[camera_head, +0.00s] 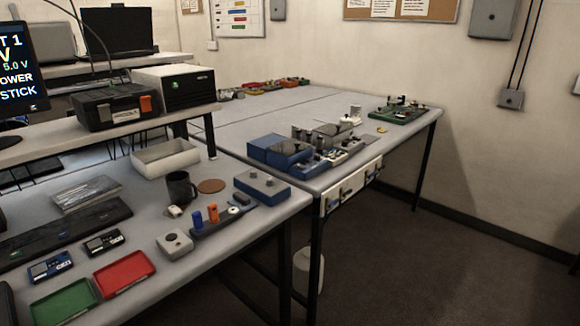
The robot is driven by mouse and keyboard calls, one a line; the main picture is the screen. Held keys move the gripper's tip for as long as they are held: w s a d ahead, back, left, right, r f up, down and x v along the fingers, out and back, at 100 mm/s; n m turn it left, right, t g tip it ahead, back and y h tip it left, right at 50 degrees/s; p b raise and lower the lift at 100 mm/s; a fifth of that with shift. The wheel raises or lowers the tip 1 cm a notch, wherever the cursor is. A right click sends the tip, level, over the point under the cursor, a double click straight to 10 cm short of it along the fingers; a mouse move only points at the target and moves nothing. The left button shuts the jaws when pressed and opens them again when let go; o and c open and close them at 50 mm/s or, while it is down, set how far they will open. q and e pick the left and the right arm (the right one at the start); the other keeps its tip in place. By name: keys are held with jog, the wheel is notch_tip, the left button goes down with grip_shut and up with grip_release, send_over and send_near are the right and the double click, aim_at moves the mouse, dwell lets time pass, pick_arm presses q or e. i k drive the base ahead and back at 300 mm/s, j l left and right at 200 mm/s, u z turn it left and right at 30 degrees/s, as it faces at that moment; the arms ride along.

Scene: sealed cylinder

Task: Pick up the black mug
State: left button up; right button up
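The black mug (180,187) stands upright on the grey bench (238,228) at the left of the head view. A round brown coaster (211,186) lies just to the right of it, apart from it. A small whitish item (174,211) sits in front of the mug's base. Neither of my grippers shows in the head view.
A white open bin (166,158) stands behind the mug. A blue-grey box (262,186) is to its right, and a dark rack with orange and blue pieces (222,219) is in front. Red (124,273) and green (64,301) trays lie nearer. Floor at right is clear.

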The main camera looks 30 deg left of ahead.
aim_at(179, 186)
jog(key=i+l+z, duration=0.2)
jog(key=i+z, duration=0.15)
jog(key=i, duration=0.6)
jog(key=i+z, duration=0.35)
jog(key=i, duration=0.6)
jog(key=i+u, duration=0.1)
jog(key=u, duration=2.35)
